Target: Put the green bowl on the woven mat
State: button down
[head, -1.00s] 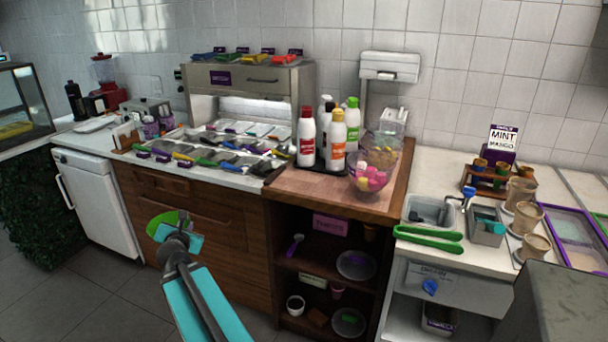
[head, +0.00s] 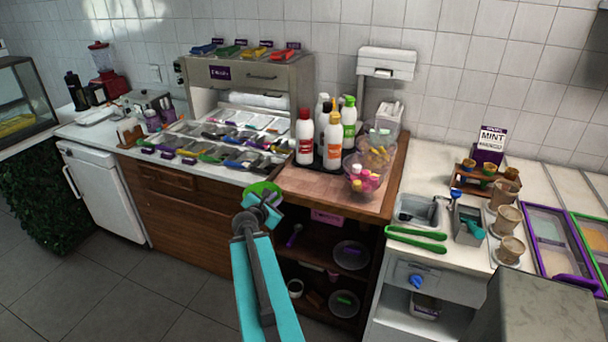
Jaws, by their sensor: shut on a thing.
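My gripper (head: 264,200) is shut on the green bowl (head: 261,187), near the front left corner of the wooden counter. The gripper hides part of the bowl, and I cannot tell how high it is above or in front of the counter edge. A flat, pinkish-tan checked area, which looks like the woven mat (head: 322,190), lies on the wooden counter to the right of the bowl. Its front part looks bare.
Sauce bottles (head: 332,140) stand on a dark tray behind the checked area. Clear bowls with pink and yellow contents (head: 366,178) stand at its right. Metal topping trays (head: 215,148) lie to the left. Open shelves (head: 318,262) are below the counter.

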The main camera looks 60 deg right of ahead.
jog(key=s+d+r+m+g+p, duration=0.1)
jog(key=s+d+r+g+p, duration=0.1)
jog(key=s, duration=0.6)
jog(key=s+d+r+m+g+p, duration=0.2)
jog(key=s+p, duration=0.4)
jog(key=s, duration=0.3)
jog(key=shift+d+r, duration=0.8)
jog(key=shift+d, duration=0.35)
jog(key=shift+w+f, duration=0.1)
